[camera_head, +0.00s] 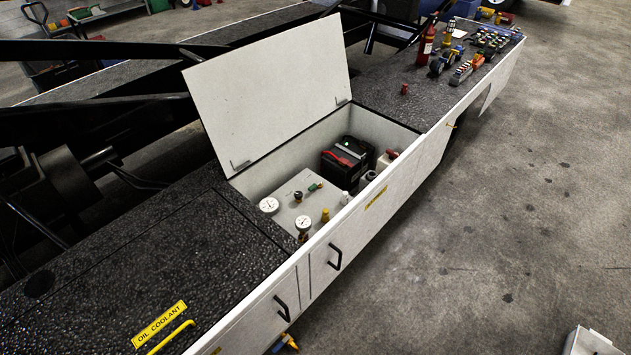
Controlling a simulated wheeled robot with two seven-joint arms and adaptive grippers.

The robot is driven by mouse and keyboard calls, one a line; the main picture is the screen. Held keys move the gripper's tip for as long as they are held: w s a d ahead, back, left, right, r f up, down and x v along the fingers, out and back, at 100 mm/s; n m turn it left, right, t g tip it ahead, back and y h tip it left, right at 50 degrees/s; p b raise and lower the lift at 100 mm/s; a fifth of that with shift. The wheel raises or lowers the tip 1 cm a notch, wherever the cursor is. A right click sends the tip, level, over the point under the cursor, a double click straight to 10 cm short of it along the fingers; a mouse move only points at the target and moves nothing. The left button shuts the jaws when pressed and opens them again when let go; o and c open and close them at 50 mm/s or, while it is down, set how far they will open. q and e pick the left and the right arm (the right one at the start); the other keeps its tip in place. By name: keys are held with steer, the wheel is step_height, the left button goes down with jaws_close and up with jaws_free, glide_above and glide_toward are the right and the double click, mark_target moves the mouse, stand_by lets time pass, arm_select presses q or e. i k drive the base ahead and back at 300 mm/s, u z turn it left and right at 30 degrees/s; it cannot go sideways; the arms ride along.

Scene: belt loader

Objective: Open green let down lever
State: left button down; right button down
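The open compartment (270,180) of the white belt loader holds a light panel (284,206) with small fittings. A small green lever (315,187) sits near the back of this panel, on a brass-coloured fitting. It looks roughly level, but it is too small to tell whether it is open or shut. A small red-and-dark fitting (298,196) is just left of it. Neither of my grippers shows in the view.
The white lid (270,95) stands raised behind the compartment. Two white gauges (269,205), a yellow-capped fitting (325,215), a black battery (347,158) and bottles (386,160) crowd the inside. A red bottle (426,42) and toy-like vehicles stand on the dark deck. The floor (500,210) at right is mostly clear.

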mark_target(313, 187)
steer(key=z, duration=1.8)
steer(key=i, duration=2.25)
steer(key=u, duration=3.75)
steer(key=i, duration=0.5)
